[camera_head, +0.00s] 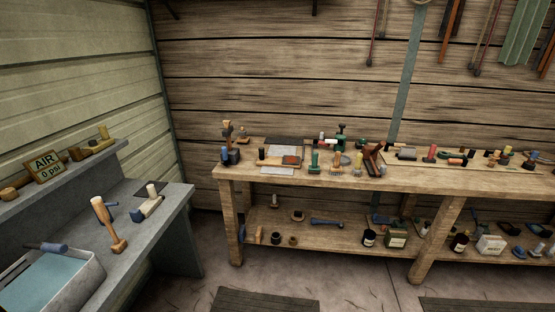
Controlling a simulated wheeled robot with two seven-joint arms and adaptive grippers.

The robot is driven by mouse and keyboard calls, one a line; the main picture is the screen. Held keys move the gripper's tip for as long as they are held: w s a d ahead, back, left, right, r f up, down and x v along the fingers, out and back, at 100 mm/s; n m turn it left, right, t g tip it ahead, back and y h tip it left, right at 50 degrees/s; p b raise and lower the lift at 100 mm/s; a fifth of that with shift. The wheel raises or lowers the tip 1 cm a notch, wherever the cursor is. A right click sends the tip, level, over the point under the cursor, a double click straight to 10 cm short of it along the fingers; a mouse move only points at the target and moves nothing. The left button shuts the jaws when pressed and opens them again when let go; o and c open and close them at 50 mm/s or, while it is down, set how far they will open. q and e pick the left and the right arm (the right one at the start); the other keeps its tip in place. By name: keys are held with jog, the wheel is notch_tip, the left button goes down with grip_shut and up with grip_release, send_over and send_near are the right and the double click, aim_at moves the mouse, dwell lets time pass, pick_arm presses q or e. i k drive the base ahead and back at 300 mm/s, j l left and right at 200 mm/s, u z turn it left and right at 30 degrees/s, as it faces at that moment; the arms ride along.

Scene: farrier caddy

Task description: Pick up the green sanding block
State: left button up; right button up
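No gripper of mine shows in the head view. Several green things are in view, and all are too small for me to tell which one is the sanding block. A small upright green item (314,161) stands near the front edge of the wooden bench top. A dark green item (341,138) stands farther back on the same bench, near its rear edge. A green box-like item (396,238) with a pale label stands on the bench's lower shelf, beside a dark bottle (369,238).
The long wooden bench (238,174) is crowded with small tools along its top. On the left, a grey counter (172,206) carries a wooden mallet (103,218) and a grey basin (73,292). Dark mats (262,302) lie on the floor; open floor lies between counter and bench.

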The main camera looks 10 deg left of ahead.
aim_at(313, 169)
jog(key=i+j, duration=0.25)
jog(key=i, duration=0.2)
jog(key=i+j, duration=0.25)
jog(key=i, duration=0.25)
jog(key=i+j, duration=0.25)
jog(key=i, duration=0.2)
jog(key=i+j, duration=0.25)
jog(key=i, duration=0.2)
